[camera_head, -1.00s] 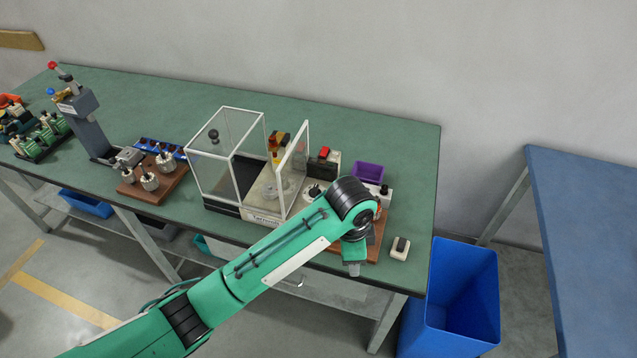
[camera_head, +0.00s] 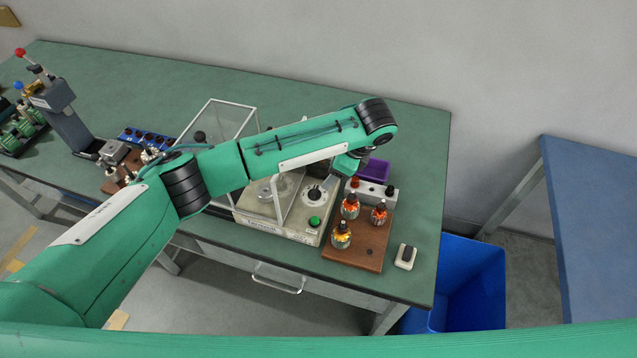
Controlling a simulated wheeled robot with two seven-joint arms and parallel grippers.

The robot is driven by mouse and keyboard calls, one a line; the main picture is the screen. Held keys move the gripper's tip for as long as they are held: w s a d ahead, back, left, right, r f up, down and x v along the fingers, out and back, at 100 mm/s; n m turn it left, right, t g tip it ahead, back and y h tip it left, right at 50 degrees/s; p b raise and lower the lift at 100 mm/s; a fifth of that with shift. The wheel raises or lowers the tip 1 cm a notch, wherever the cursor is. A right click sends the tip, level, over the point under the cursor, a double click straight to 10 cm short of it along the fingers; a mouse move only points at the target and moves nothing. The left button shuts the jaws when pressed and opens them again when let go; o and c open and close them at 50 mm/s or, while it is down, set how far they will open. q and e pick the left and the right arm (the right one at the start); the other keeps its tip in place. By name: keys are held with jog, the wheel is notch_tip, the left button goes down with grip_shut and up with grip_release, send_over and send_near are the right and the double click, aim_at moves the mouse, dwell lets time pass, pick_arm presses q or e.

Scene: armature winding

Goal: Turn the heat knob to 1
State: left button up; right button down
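The heat knob (camera_head: 314,194) is a small dark knob on a round white dial, on the top face of the beige machine (camera_head: 299,232). The dial's numbers are too small to read. My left gripper (camera_head: 329,184) points down and to the left from the wrist, with its tip right beside the knob. I cannot tell whether it touches the knob or whether its fingers are open, as they are tiny and partly hidden by the hand. My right gripper is not in view.
A green button (camera_head: 315,221) sits in front of the dial. A clear guard (camera_head: 219,119) stands left, partly behind my arm. A wooden board (camera_head: 340,257) with several copper-wound armatures stands right, near a purple bin (camera_head: 375,170) and a small switch box (camera_head: 405,257).

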aim_at(316, 190)
pick_arm(q)
jog(key=x, duration=0.2)
jog(key=p+x, duration=0.1)
jog(key=x, duration=0.1)
jog(key=shift+w, duration=0.25)
jog(key=p+x, duration=0.1)
jog(key=x, duration=0.4)
jog(key=shift+f, duration=0.1)
jog(key=shift+a+f, duration=0.1)
jog(key=shift+f, duration=0.3)
jog(key=shift+c, duration=0.2)
jog(key=c, duration=0.7)
jog(key=shift+c, duration=1.2)
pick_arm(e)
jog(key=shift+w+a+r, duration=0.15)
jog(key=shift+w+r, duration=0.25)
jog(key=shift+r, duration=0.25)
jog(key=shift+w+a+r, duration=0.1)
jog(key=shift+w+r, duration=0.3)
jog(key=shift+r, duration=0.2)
